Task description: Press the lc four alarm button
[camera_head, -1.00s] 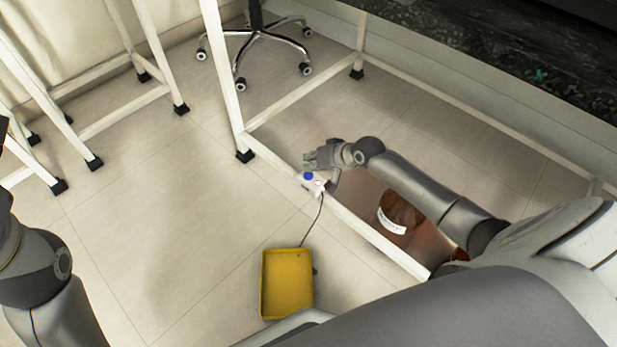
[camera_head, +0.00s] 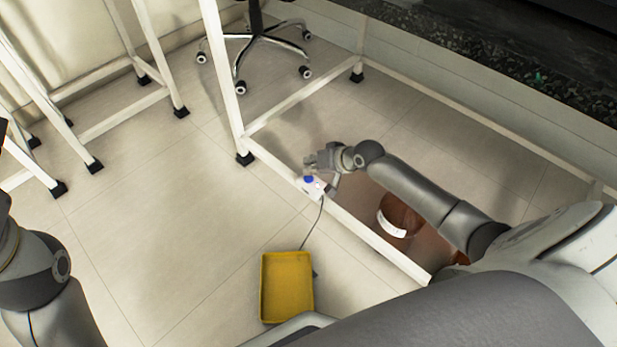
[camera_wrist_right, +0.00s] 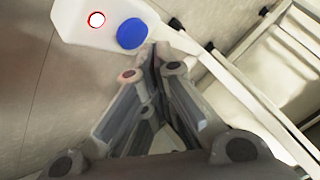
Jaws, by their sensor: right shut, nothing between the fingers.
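A small white device (camera_head: 314,188) sits on the low white frame bar; it also shows in the right wrist view (camera_wrist_right: 85,22). It has a blue round cap (camera_wrist_right: 131,33) and a small white spot ringed in red (camera_wrist_right: 97,20). I cannot read any label naming it as the lc four alarm. My right gripper (camera_head: 311,164) is shut and empty, just behind the device in the head view. In the right wrist view its fingertips (camera_wrist_right: 155,55) are close beside the blue cap; I cannot tell if they touch. My left arm shows at the left edge, its gripper out of view.
A yellow tray (camera_head: 287,287) lies on the floor, with a dark cord running up to the device. A brown round container (camera_head: 400,212) with a white label stands under my right forearm. White frame legs and a wheeled chair base (camera_head: 256,38) are behind.

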